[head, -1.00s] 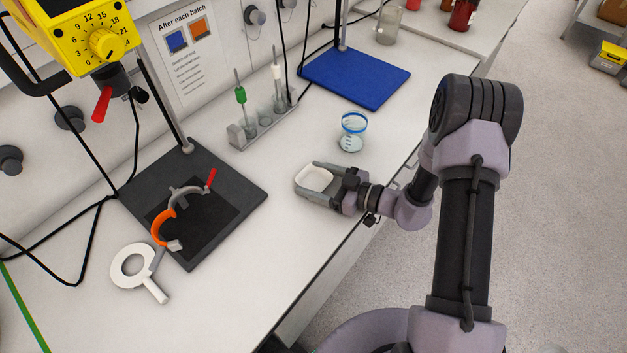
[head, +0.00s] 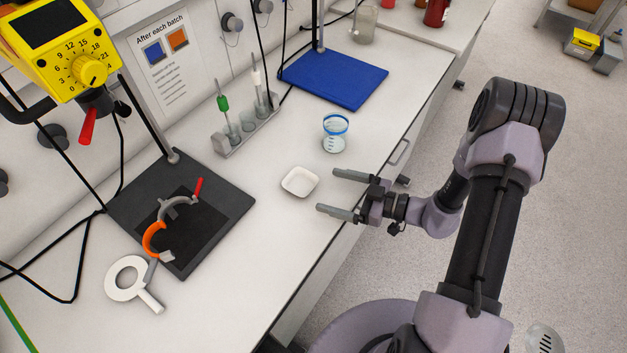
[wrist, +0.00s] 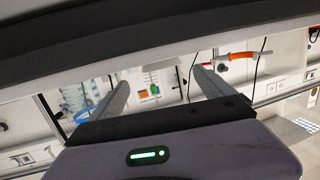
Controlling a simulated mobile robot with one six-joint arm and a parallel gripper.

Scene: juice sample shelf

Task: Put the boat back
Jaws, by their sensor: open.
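The boat, a small white square weighing dish (head: 300,181), lies flat on the white bench in the head view. My gripper (head: 345,194) is open and empty to the right of the boat, at the bench's front edge, with its two fingers pointing left towards it. A clear gap separates the fingertips from the boat. In the wrist view both fingers of my gripper (wrist: 160,88) are spread apart with nothing between them. I cannot make out the boat in the wrist view.
A blue-rimmed beaker (head: 335,133) stands behind the boat. A tube rack (head: 245,138) and a blue mat (head: 335,78) are farther back. A dark stand base (head: 225,205) with an orange-handled clamp (head: 153,240) and a white ring (head: 127,279) lie left. Bench between boat and stand is clear.

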